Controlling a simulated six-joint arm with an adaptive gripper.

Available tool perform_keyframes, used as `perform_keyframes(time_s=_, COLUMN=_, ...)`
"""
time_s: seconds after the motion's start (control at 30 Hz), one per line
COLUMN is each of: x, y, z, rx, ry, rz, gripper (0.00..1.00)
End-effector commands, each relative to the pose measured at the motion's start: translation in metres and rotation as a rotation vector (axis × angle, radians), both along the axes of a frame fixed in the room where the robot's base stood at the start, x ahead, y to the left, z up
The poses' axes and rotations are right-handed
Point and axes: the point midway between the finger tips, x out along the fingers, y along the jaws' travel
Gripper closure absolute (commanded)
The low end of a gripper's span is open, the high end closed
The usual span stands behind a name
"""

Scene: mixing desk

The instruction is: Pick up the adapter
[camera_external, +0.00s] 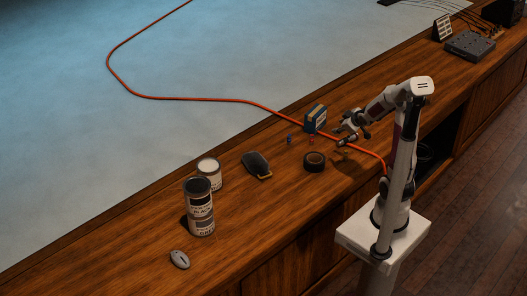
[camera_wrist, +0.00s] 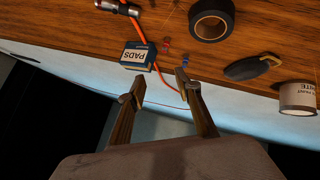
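I cannot tell for sure which thing is the adapter. Small candidates on the desk are a blue piece (camera_external: 289,138) and a red piece (camera_external: 310,141). In the wrist view the red piece (camera_wrist: 166,45) and the blue piece (camera_wrist: 185,61) lie close together, beyond my fingertips. A metallic cylinder (camera_external: 347,141) lies by the orange cable; it also shows in the wrist view (camera_wrist: 118,7) at the top left. My gripper (camera_external: 351,126) is above the desk; in the wrist view its two fingers (camera_wrist: 156,88) are spread and hold nothing.
A blue PADS box (camera_external: 316,118) stands close to my gripper. Black tape (camera_external: 314,161), a dark mouse-shaped item (camera_external: 256,164), two cans (camera_external: 201,208) (camera_external: 209,170) and a grey oval item (camera_external: 179,259) are left. The orange cable (camera_external: 355,148) crosses the desk.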

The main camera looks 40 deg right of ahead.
Motion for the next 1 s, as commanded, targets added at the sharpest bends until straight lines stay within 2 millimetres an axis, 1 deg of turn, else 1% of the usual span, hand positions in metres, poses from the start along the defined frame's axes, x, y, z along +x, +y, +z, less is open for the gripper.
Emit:
perform_keyframes(time_s=0.03, x=0.003, y=-0.006, z=-0.008, rx=-0.002, ry=-0.001, rz=0.007, gripper=0.66)
perform_keyframes(time_s=0.2, x=0.015, y=-0.021, z=-0.028, rx=-0.016, ry=-0.029, rz=0.051, gripper=0.66)
perform_keyframes(time_s=0.5, x=0.028, y=-0.040, z=-0.065, rx=-0.016, ry=-0.091, rz=0.129, gripper=0.66)
perform_keyframes(time_s=0.73, x=0.032, y=-0.050, z=-0.092, rx=0.004, ry=-0.152, rz=0.183, gripper=0.66)
perform_keyframes(time_s=1.0, x=0.028, y=-0.055, z=-0.121, rx=0.046, ry=-0.244, rz=0.232, gripper=0.66)
